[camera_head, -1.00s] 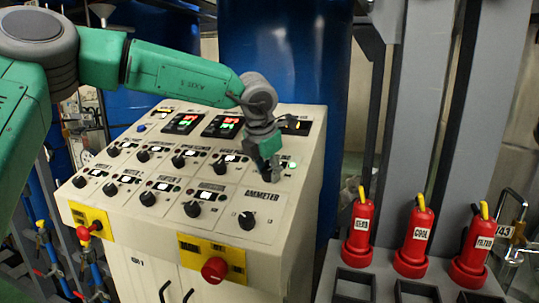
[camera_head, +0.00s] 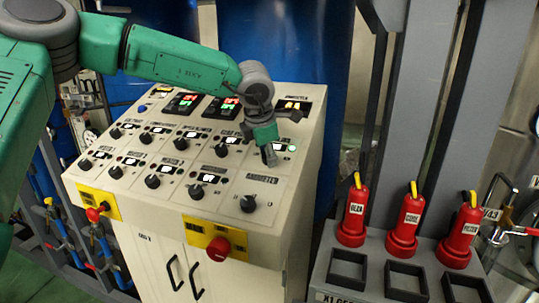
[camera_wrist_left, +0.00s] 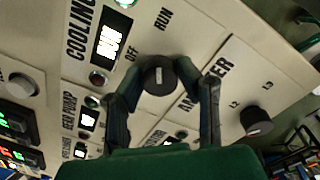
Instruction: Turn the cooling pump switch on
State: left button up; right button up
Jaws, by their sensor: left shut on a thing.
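The cooling pump switch is a round black knob (camera_wrist_left: 158,76) with a pale mark, on the light panel in the left wrist view. The words OFF and RUN are printed beside it. A label reading COOLING and a lit display (camera_wrist_left: 108,42) are to its left. My left gripper (camera_wrist_left: 160,88) has its two fingers on either side of the knob, shut on it. In the head view the left gripper (camera_head: 269,156) is at the right side of the sloped panel, and its fingers hide the knob. My right gripper is not in view.
The control panel (camera_head: 285,190) carries several other black knobs, including the ammeter knob (camera_head: 248,203) close in front. A red button (camera_head: 218,249) is on its front face. Red extinguisher-shaped items (camera_head: 407,225) stand on a grey rack to the right.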

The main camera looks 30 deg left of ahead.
pick_arm(q)
jog(key=shift+r, duration=0.1)
jog(key=o, duration=1.1)
jog(key=shift+s+a, duration=0.1)
jog(key=v, duration=1.1)
jog(key=shift+s+r, duration=0.15)
jog(key=shift+r, duration=0.15)
jog(key=shift+a, duration=0.1)
